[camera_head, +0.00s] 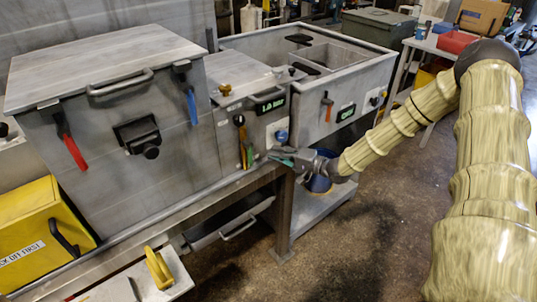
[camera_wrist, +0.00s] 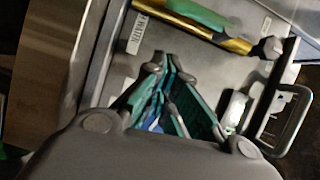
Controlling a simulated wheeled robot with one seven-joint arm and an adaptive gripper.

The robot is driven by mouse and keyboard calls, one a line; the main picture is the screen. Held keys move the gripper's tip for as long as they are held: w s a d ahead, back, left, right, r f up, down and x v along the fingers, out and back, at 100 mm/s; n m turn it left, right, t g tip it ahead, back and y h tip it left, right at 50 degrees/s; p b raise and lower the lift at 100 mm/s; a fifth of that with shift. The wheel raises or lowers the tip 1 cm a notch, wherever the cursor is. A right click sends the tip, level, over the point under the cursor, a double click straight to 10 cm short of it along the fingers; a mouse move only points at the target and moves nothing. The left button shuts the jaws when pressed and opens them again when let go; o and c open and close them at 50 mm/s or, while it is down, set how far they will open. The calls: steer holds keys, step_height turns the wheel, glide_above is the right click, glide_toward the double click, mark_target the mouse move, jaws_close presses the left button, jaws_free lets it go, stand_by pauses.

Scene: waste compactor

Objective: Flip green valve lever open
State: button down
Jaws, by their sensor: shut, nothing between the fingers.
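The green valve lever (camera_head: 249,156) hangs down the front of the middle grey cabinet, beside a brass-yellow part. In the wrist view, the lever's green grip (camera_wrist: 205,18) lies along a brass bar at the top, beyond my fingertips. My gripper (camera_head: 277,155) is just right of the lever in the head view. Its teal-padded fingers (camera_wrist: 163,68) are shut and empty, with a visible space between them and the lever in the wrist view. Whether they touch anything cannot be told from the head view.
A red lever (camera_head: 70,145) and blue lever (camera_head: 191,104) hang on the left cabinet. An orange-red lever (camera_head: 327,106) is on the right bin. A blue knob (camera_head: 281,136) sits close to my gripper. A metal ledge (camera_head: 190,208) runs below the cabinets; open floor lies in front.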

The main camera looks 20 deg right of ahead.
steer(key=v, duration=0.7)
steer(key=shift+d+f+b, duration=0.15)
steer(key=shift+b, duration=0.2)
steer(key=shift+s, duration=0.15)
